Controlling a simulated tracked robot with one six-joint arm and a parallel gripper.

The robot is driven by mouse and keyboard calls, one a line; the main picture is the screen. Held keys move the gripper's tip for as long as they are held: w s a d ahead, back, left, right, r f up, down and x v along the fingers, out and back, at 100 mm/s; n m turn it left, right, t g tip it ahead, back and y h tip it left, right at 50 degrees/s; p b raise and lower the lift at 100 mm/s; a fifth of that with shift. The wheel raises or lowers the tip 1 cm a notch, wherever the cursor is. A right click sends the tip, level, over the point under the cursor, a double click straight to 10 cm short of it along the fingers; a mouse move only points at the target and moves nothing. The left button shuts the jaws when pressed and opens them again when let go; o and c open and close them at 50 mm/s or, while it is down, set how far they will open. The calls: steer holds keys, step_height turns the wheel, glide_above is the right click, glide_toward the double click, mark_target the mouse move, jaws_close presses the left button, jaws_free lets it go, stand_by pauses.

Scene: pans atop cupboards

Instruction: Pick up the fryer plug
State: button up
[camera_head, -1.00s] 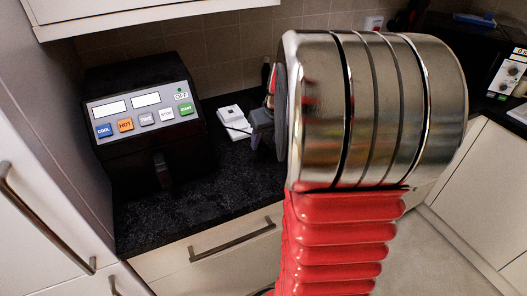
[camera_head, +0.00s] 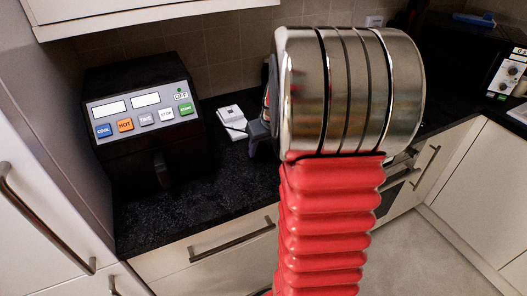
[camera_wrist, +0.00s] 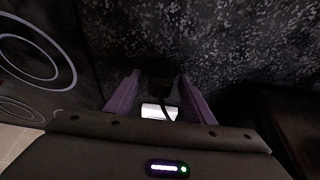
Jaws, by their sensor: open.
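The black plug (camera_wrist: 158,88) shows dimly between my gripper's fingers in the wrist view, with a dark cable beside it. A small white block (camera_wrist: 153,111) is visible just behind it. My gripper (camera_wrist: 159,76) is open, with one purple finger on each side of the plug. I cannot tell whether either finger touches it. In the head view, my gripper (camera_head: 259,130) is mostly hidden behind my arm, beside the white block (camera_head: 232,121) on the dark counter. The black fryer (camera_head: 125,160) stands to the left, with coloured buttons and an OFF label on its panel.
The dark speckled counter (camera_head: 215,190) is clear in front of the white block. A hob (camera_wrist: 35,60) with ringed burners lies at the left of the wrist view. A wall cupboard (camera_head: 130,12) hangs above the fryer, and a tall cabinet (camera_head: 40,190) stands left.

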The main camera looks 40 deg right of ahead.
mark_target(263, 145)
steer(key=shift+c, duration=0.3)
steer(key=c, duration=1.1)
steer(key=shift+o, duration=0.2)
step_height(263, 145, up, 10)
